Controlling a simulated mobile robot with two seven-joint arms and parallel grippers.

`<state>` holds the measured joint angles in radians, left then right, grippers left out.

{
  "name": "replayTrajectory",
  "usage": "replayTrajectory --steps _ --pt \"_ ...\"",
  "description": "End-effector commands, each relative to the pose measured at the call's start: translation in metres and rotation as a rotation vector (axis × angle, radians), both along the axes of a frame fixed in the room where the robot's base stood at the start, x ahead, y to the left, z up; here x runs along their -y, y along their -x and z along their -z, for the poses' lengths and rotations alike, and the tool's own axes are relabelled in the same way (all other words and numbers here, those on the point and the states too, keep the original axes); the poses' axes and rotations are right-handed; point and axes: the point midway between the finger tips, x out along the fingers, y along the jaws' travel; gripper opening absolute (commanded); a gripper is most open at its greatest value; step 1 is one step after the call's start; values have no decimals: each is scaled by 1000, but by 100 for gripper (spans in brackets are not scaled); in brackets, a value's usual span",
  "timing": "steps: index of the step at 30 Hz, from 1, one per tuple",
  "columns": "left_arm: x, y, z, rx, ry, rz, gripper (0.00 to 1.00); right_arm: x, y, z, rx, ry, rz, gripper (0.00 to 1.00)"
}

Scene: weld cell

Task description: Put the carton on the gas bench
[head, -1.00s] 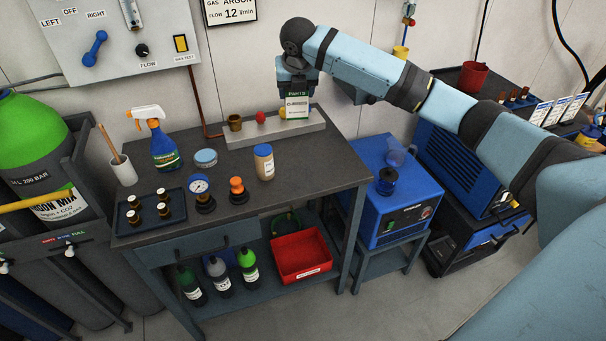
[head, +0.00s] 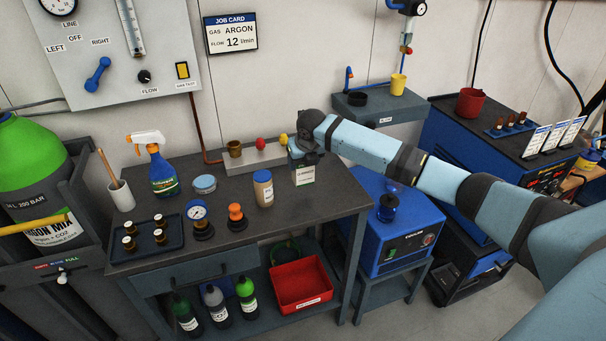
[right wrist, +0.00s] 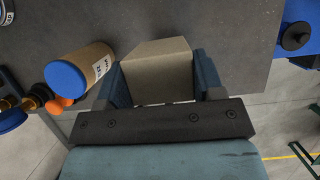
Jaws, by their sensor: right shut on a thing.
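My left gripper is not in view.
A blue-lidded jar (head: 264,188) stands close left of the carton. Gauge, orange-topped fitting and bottle tray (head: 172,240) stand further left. A blue machine (head: 400,235) stands right.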

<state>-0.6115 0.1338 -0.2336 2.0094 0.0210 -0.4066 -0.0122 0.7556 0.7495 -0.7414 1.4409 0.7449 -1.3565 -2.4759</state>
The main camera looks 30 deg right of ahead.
Motion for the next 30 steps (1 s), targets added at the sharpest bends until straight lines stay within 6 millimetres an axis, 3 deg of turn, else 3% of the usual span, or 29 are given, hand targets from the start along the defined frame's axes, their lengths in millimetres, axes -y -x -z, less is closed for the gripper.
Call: replayTrajectory --steps 5,12,20,21,23,30 --pt "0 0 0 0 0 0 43 -1 0 13 -1 -1 0 36" --pt "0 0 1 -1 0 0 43 0 0 46 -2 0 0 36" --pt "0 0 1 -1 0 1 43 0 0 47 1 0 -1 36" --pt "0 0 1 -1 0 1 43 0 0 47 0 -1 -1 71" --pt "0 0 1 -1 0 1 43 0 0 47 0 -1 -1 84" --pt "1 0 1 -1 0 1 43 0 0 47 0 0 -1 87"
